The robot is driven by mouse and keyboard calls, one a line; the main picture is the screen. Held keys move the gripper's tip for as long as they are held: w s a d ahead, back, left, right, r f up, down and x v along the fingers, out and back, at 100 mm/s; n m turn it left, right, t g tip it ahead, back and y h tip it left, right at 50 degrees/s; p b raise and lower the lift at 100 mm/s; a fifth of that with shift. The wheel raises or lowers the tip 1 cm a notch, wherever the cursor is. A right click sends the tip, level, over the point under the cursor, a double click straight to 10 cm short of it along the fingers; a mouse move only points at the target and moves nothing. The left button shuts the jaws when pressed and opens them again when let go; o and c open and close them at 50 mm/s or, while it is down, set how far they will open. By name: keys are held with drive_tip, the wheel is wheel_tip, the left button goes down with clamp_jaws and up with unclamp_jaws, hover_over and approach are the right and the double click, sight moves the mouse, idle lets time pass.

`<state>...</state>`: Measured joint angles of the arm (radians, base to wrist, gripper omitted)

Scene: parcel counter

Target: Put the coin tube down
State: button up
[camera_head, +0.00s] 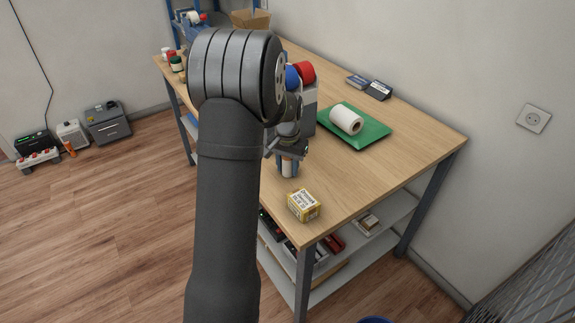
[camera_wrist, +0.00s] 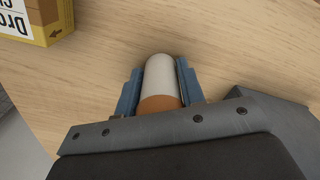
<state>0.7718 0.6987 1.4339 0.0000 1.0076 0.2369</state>
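The coin tube (camera_wrist: 160,78) is a small white cylinder with an orange-brown part at its near end in the wrist view. My gripper (camera_wrist: 160,93) has its blue-grey fingers against both sides of the tube, shut on it. In the head view the tube (camera_head: 288,169) shows as a small pale piece below my gripper (camera_head: 288,155), at the front edge area of the wooden counter (camera_head: 365,180). It looks upright there and very close to the counter top; I cannot tell whether its lower end touches the wood.
A yellow box (camera_head: 303,205) stands near the counter's front corner, close to the tube. A green tray (camera_head: 370,134) with a white roll (camera_head: 346,120) lies farther back. Blue and red rolls (camera_head: 304,72) are partly hidden behind my arm. Bare wood lies right of the tube.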

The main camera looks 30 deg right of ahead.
drive_tip(key=o, duration=0.4)
drive_tip(key=shift+r, duration=0.1)
wheel_tip(320, 180, up, 12)
drive_tip(key=shift+r, duration=0.1)
idle(0.5)
drive_tip(key=shift+f, duration=4.05)
drive_tip(key=shift+r, duration=4.05)
